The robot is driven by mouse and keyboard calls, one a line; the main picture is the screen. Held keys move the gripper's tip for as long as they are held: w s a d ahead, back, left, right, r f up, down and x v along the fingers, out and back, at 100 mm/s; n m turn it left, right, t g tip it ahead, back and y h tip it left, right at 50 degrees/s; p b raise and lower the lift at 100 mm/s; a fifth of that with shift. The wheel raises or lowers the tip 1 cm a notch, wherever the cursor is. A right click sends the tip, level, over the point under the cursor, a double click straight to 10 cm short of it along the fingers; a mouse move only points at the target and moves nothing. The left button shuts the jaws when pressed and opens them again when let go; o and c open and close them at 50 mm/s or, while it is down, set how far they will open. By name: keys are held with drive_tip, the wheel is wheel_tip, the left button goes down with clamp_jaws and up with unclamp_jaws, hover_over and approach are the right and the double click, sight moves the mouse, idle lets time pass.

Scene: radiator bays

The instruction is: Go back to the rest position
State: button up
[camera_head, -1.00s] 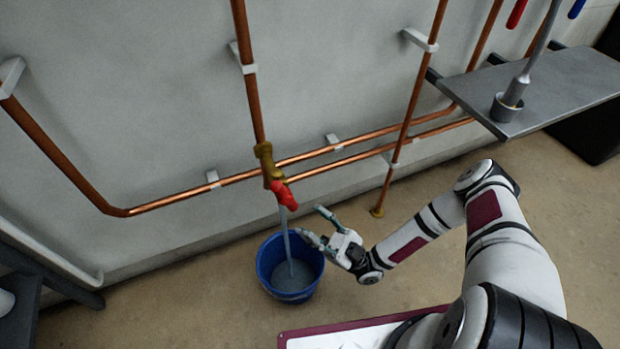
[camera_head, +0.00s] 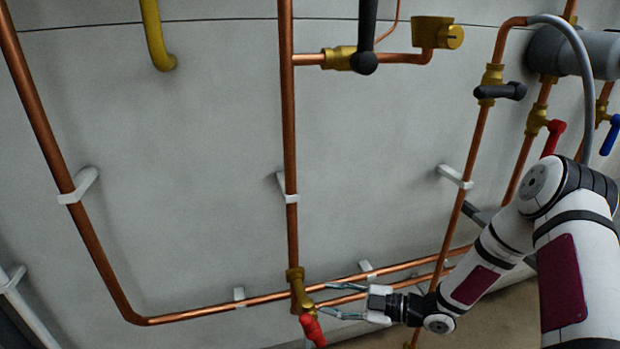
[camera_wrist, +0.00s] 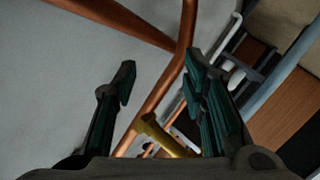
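My gripper (camera_head: 334,301) is at the lower middle of the head view, just right of the drain valve (camera_head: 299,290) on the vertical copper pipe. Its two fingers are spread apart, with nothing held between them. In the wrist view the open fingers (camera_wrist: 160,98) show against the wall, with copper pipe and a brass fitting (camera_wrist: 163,137) beyond them. The drain valve has a brass body and a red handle (camera_head: 312,330) that points down and to the right. I cannot tell from the head view how close the fingers are to the pipes.
Copper pipes (camera_head: 287,130) run along the pale wall, with white brackets (camera_head: 450,176). Higher up are a black-handled valve (camera_head: 363,62), a brass fitting (camera_head: 432,33) and a yellow pipe (camera_head: 156,35). A grey cylinder (camera_head: 570,52) and a blue handle (camera_head: 610,136) are at the right.

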drive_tip(key=w+d+r+m+t+h, duration=0.3)
drive_tip(key=w+d+r+m+h, duration=0.1)
drive_tip(key=w+d+r+h, duration=0.55)
drive_tip(key=s+d+r+m+h, duration=0.3)
drive_tip(key=s+d+r+m, duration=0.1)
drive_tip(key=r, duration=0.5)
drive_tip(key=s+d+r+m+h, duration=0.3)
drive_tip(key=s+d+r+h, duration=0.15)
drive_tip(key=r, duration=0.35)
drive_tip(key=s+a+r+m+g+y, duration=0.1)
drive_tip(key=s+a+r+m, duration=0.15)
drive_tip(key=s, duration=0.65)
drive_tip(key=s+a+r+m+g, duration=0.1)
drive_tip(key=s+r+m, duration=0.25)
drive_tip(key=s, duration=0.55)
drive_tip(key=s+a+r+m+g+y, duration=0.1)
drive_tip(key=s+a+r+m, duration=0.15)
drive_tip(key=s, duration=0.65)
drive_tip(key=s+d+f+m+g+p, duration=0.1)
drive_tip(key=s+f+g, duration=0.15)
drive_tip(key=s, duration=0.35)
drive_tip(key=s+f+g+p, duration=0.1)
drive_tip(key=s+g, duration=0.2)
drive_tip(key=s, duration=0.2)
wheel_tip(320, 180, up, 39)
drive_tip(key=t+p, duration=0.4)
drive_tip(key=p, duration=3.3)
drive_tip(key=shift+d, duration=0.2)
